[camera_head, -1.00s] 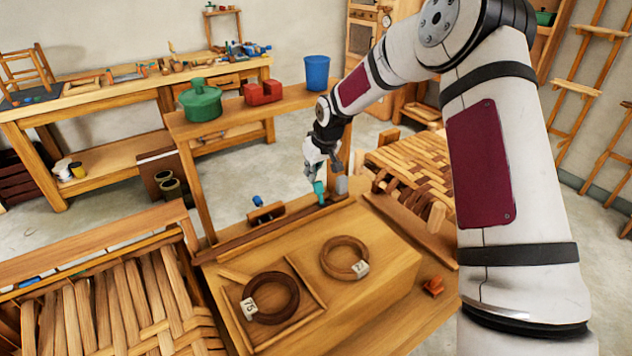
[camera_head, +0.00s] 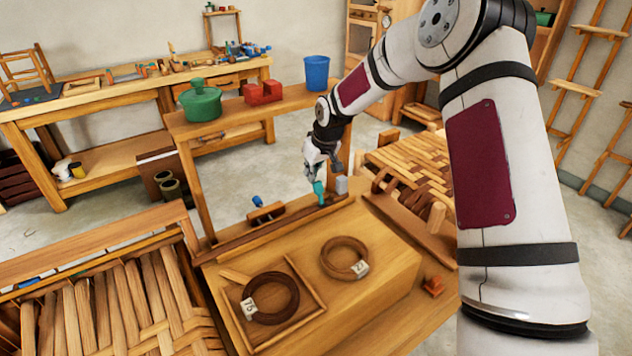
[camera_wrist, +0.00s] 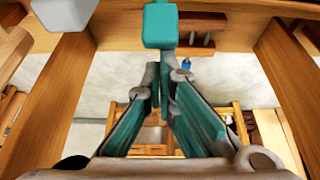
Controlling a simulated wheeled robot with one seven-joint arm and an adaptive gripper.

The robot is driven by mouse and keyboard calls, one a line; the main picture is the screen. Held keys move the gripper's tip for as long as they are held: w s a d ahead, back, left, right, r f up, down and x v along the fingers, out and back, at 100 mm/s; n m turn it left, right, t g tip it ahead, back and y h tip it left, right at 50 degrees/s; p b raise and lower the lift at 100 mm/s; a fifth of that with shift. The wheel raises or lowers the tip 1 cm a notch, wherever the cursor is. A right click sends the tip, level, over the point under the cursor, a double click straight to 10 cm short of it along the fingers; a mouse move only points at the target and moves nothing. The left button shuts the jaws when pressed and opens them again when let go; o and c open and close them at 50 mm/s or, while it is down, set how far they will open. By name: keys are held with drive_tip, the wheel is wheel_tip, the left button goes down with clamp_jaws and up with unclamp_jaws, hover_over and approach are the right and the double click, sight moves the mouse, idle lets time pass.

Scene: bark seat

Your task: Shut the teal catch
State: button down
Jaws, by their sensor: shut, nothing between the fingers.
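The teal catch (camera_head: 319,188) stands up at the back edge of the wooden bench, beside a small grey block (camera_head: 341,185). In the wrist view the teal catch (camera_wrist: 160,25) shows as a block at top centre, with a narrow teal stem below it. My gripper (camera_head: 314,166) is right by the catch, just above it in the head view. In the wrist view my gripper (camera_wrist: 162,78) has its fingertips close together, shut and empty, near the stem's lower end. I cannot tell whether they touch it.
A wooden clamp with a blue knob (camera_head: 266,211) sits left of the catch. A raised shelf behind holds a green pot (camera_head: 201,101), a red block (camera_head: 263,92) and a blue cup (camera_head: 317,72).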

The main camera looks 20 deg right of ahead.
sight(319, 184)
drive_tip(key=shift+f, duration=0.1)
drive_tip(key=shift+s+f+b, duration=0.1)
drive_tip(key=shift+f+b, duration=0.2)
drive_tip(key=shift+f, duration=0.85)
drive_tip(key=shift+d, duration=0.1)
drive_tip(key=shift+s+d+r+p, duration=0.1)
drive_tip(key=shift+s+r+p, duration=0.05)
drive_tip(key=shift+s+p, duration=0.2)
drive_tip(key=shift+s+d+p, duration=0.2)
drive_tip(key=shift+s+p, duration=0.25)
drive_tip(key=shift+s, duration=0.2)
drive_tip(key=shift+s+d+p, duration=0.15)
drive_tip(key=shift+s+p, duration=0.25)
drive_tip(key=shift+s, duration=0.2)
drive_tip(key=shift+w, duration=0.1)
drive_tip(key=shift+r, duration=0.1)
drive_tip(key=shift+w+r, duration=0.2)
drive_tip(key=shift+r, duration=0.45)
drive_tip(key=shift+w+a+r, duration=0.1)
drive_tip(key=shift+w+r, duration=0.1)
drive_tip(key=shift+r, duration=0.9)
drive_tip(key=shift+w+a+r, duration=0.1)
drive_tip(key=shift+w+r, duration=0.05)
drive_tip(key=shift+r, duration=0.95)
drive_tip(key=shift+w+a+r, duration=0.1)
drive_tip(key=shift+w+r, duration=0.1)
drive_tip(key=shift+r, duration=0.9)
